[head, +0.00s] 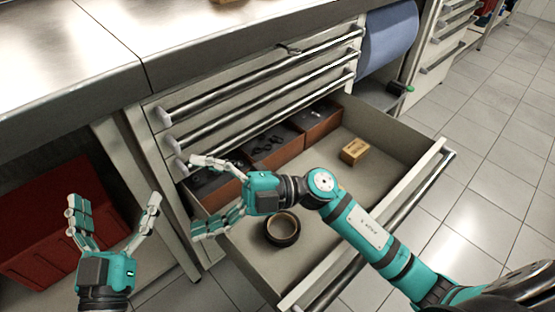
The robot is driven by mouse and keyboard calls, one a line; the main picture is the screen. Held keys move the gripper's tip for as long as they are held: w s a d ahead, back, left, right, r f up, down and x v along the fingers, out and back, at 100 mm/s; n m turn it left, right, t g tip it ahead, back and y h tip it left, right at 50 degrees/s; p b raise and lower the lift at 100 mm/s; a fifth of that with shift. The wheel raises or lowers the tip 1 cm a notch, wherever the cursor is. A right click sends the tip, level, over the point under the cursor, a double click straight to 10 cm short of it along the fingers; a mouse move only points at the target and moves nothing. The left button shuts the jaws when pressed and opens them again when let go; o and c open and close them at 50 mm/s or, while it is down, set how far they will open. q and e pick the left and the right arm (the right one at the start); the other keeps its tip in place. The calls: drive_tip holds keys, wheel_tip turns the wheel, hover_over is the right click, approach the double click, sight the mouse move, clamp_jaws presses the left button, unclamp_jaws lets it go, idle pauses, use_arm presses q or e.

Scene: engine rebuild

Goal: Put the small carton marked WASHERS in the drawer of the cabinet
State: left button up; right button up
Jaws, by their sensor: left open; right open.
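A small tan carton (353,151) sits on the floor of the open drawer (385,190), toward its right back part. Its dark print is too small to read surely. The drawer is pulled out from the bottom of the grey cabinet (230,75). My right gripper (197,198) is open and empty over the left end of the drawer, well apart from the carton, and its arm crosses above the drawer. My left gripper (112,205) is open and empty, left of the drawer, in front of the open bay under the bench.
A dark ring (283,229) lies on the drawer floor near the front left. Reddish-brown bins (315,122) with dark parts line the drawer's back. A red crate (60,220) stands under the bench (60,50). A blue roll (388,40) hangs right of the cabinet. Tiled floor lies clear at right.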

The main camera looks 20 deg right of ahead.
wheel_tip(320, 180, up, 6)
drive_tip(key=d+m+t+y, duration=0.2)
drive_tip(key=d+m+t, duration=0.1)
drive_tip(key=m+t, duration=0.35)
drive_tip(key=d+f+m+t+h, duration=0.2)
drive_tip(key=d+m+t+h, duration=0.3)
drive_tip(key=m+h, duration=0.3)
drive_tip(key=w+d+f+m+t+h, duration=0.1)
drive_tip(key=d+m+t+h, duration=0.4)
drive_tip(key=m, duration=0.7)
drive_tip(key=f+t+h, duration=0.1)
drive_tip(key=t+h, duration=0.1)
drive_tip(key=h, duration=0.2)
drive_tip(key=shift+w+d+f, duration=0.15)
drive_tip(key=shift+w+d, duration=0.1)
drive_tip(key=shift+d, duration=0.1)
drive_tip(key=shift+t, duration=0.25)
